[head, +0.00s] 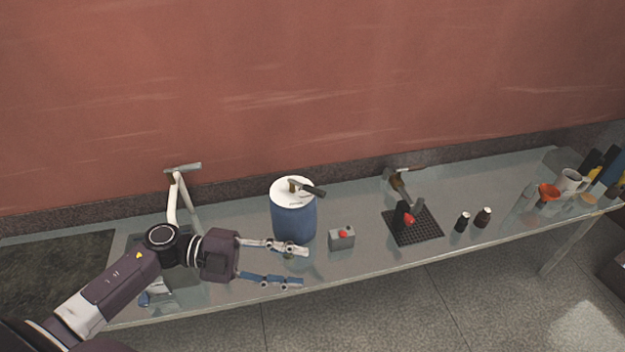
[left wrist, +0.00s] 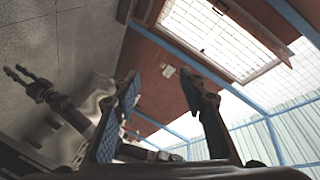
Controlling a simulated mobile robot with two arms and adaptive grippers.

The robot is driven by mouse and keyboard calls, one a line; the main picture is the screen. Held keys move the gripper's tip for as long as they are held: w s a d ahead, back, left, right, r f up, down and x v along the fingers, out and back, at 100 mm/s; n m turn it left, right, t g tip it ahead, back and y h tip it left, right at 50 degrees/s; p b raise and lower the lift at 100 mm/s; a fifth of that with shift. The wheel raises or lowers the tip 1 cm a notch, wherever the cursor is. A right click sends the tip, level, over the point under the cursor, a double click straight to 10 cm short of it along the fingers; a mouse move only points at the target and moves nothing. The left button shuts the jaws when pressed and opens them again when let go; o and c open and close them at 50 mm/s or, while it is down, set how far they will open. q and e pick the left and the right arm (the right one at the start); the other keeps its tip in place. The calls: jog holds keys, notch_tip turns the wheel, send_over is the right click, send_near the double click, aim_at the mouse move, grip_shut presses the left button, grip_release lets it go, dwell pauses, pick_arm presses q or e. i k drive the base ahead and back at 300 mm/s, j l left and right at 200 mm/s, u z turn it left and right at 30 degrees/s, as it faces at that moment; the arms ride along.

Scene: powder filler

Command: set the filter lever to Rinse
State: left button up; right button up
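A blue drum (head: 293,220) with a white lid stands on the glass-topped table. On its lid is a lever (head: 308,188) with a dark handle that points right and slightly toward the front. Any position labels, Rinse included, are too small to read. My left gripper (head: 300,268) is open and empty, in front of and below the drum's lid, with its fingers pointing right. Its spread fingers also show in the left wrist view (left wrist: 165,90), with nothing between them. My right gripper (left wrist: 14,75) shows small at the left of the left wrist view, its fingers apart.
Right of the drum is a grey box with a red button (head: 342,237). Farther right are a black grid mat (head: 418,225), small dark bottles (head: 483,217), an orange funnel (head: 548,193) and a white mug (head: 569,181). A white tap (head: 174,198) stands left of the drum.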

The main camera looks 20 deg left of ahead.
aim_at(319, 193)
jog(key=i+j, duration=0.35)
jog(key=i, duration=0.2)
jog(key=i+j, duration=0.35)
jog(key=i, duration=0.15)
